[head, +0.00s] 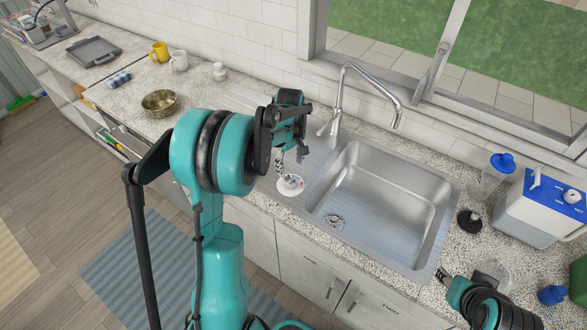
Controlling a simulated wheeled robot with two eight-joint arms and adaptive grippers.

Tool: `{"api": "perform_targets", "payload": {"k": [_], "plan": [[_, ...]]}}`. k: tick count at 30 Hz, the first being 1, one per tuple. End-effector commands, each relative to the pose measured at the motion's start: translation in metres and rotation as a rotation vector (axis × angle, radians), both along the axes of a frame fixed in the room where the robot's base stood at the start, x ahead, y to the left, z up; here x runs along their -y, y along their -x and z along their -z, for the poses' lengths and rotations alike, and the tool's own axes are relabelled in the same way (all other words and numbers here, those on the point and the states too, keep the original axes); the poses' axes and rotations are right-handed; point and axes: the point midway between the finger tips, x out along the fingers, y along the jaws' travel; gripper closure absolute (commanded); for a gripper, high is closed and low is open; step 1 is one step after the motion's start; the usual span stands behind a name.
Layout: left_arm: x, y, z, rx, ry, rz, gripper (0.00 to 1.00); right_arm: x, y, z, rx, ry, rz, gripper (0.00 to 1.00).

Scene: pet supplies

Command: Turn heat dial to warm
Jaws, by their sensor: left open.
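A small white round piece (290,184) with a reddish mark lies on the ridged drainboard left of the sink basin. It looks like a dial, but its markings are too small to read. My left gripper (291,161) is open just above it, pointing down, with no clear contact visible. My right gripper (446,279) is low at the right by the counter's front edge; its jaws are too small and dark to judge. A white and blue box (540,212) at the right has a small round knob-like part (572,196) on its top.
The steel sink (385,195) with a tall faucet (345,95) lies right of my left gripper. A clear blue-topped container (490,180) stands by the box.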

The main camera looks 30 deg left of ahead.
Motion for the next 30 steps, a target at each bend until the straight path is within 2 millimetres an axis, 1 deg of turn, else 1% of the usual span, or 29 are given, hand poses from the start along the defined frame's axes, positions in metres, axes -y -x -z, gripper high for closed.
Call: {"api": "perform_targets", "payload": {"k": [6,12,17,24,25,26,27,29,30], "plan": [[0.000,0.000,0.037,0.000,0.000,-0.001,0.41,0.000,0.000,0.010,0.000,0.000,0.000,0.60],[0.000,0.000,0.064,0.000,0.000,0.000,0.41,0.000,0.000,0.016,0.000,0.000,0.000,0.60],[0.000,0.000,0.073,0.000,0.000,0.001,0.41,0.000,0.000,0.018,0.000,0.000,0.000,0.60],[0.000,0.000,0.073,0.001,0.000,0.001,0.41,0.000,0.000,0.017,0.000,0.000,0.000,0.60],[0.000,0.000,0.073,0.001,0.000,0.001,0.46,0.000,0.000,0.017,0.000,0.000,0.000,0.60],[0.000,0.000,0.073,0.001,0.000,0.001,0.54,0.000,0.000,0.017,0.000,0.000,0.000,0.60],[0.000,0.000,0.073,0.001,0.000,0.001,0.65,0.000,0.000,0.017,0.000,0.000,0.000,0.60],[0.000,0.000,0.073,0.001,0.000,0.001,0.81,0.000,0.000,0.017,0.000,0.000,0.000,0.60],[0.000,0.000,0.073,0.001,0.000,0.001,0.91,0.000,0.000,0.017,0.000,0.000,0.000,0.60]]}}
